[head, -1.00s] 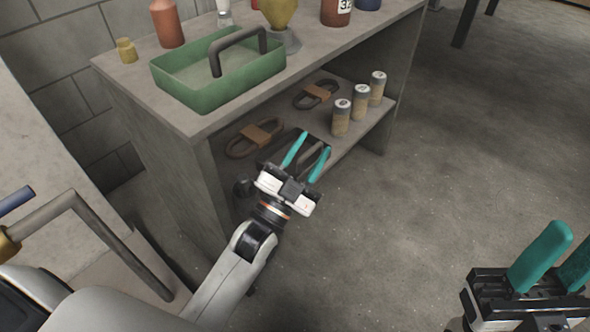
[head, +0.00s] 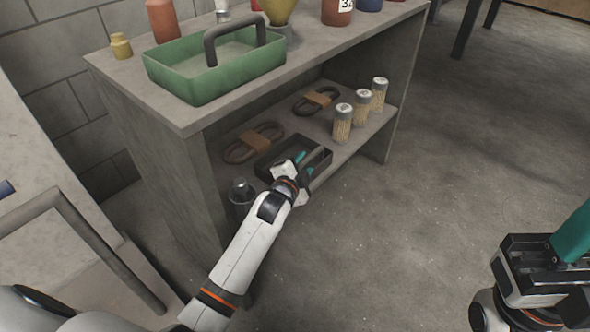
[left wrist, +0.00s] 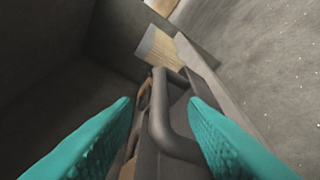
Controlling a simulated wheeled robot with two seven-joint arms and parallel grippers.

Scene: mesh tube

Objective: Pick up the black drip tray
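The black drip tray (head: 275,153) lies on the lower shelf of the bench, partly hidden by my left gripper. It has a raised dark handle (head: 318,158). My left gripper (head: 303,159) is over the tray, its teal fingers reaching down at the handle. In the left wrist view the fingers (left wrist: 160,106) are apart, one on either side of the handle (left wrist: 158,125). I cannot tell whether either finger touches it. My right gripper (head: 575,237) is far from the tray at the right edge, partly cut off, with only one teal finger showing.
Brown-strapped dark loops (head: 254,143) and several capped jars (head: 343,123) share the lower shelf. A dark cup-like object (head: 241,190) is close beside my left wrist. The bench top (head: 190,117) overhangs the shelf and holds a green caddy (head: 215,77).

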